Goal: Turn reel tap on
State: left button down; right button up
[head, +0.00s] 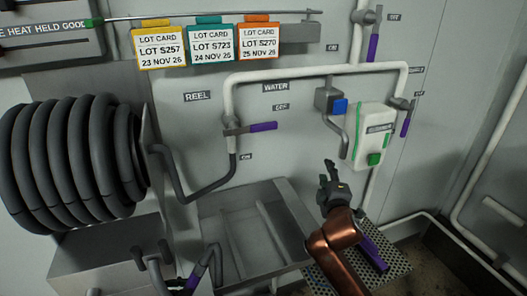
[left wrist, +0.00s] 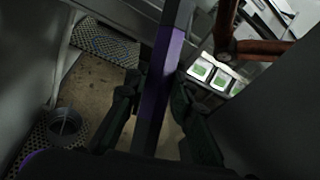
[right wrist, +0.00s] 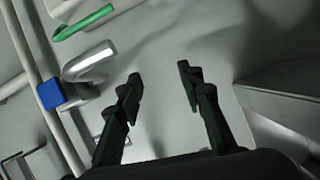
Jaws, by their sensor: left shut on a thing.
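The reel tap (head: 233,128) is on the wall pipe, right of the REEL label (head: 197,96). Its purple lever (head: 263,127) points right, beneath the OFF label (head: 281,107); the ON label (head: 246,157) is below the tap. My right gripper (head: 327,172), on a copper arm, is below and right of the lever, apart from it. In the right wrist view its fingers (right wrist: 158,90) are spread and empty. My left gripper (left wrist: 155,105) is shut on a purple and dark bar (left wrist: 172,55).
A large black hose reel (head: 70,165) is at left. A white box with a green button (head: 374,135) and a blue-knobbed spout (head: 340,106) are right of the tap. A metal sink (head: 285,205) is below. Lot cards hang above. The wall around the lever is open.

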jog(key=s+a+r+n+y, duration=0.3)
jog(key=s+a+r+y, duration=0.1)
jog(key=a+r, duration=0.55)
jog(key=n+y, duration=0.3)
send_near(264, 129)
jog(key=x, duration=1.1)
jog(key=shift+d+r, duration=0.1)
jog(key=shift+c, duration=0.5)
grip_shut()
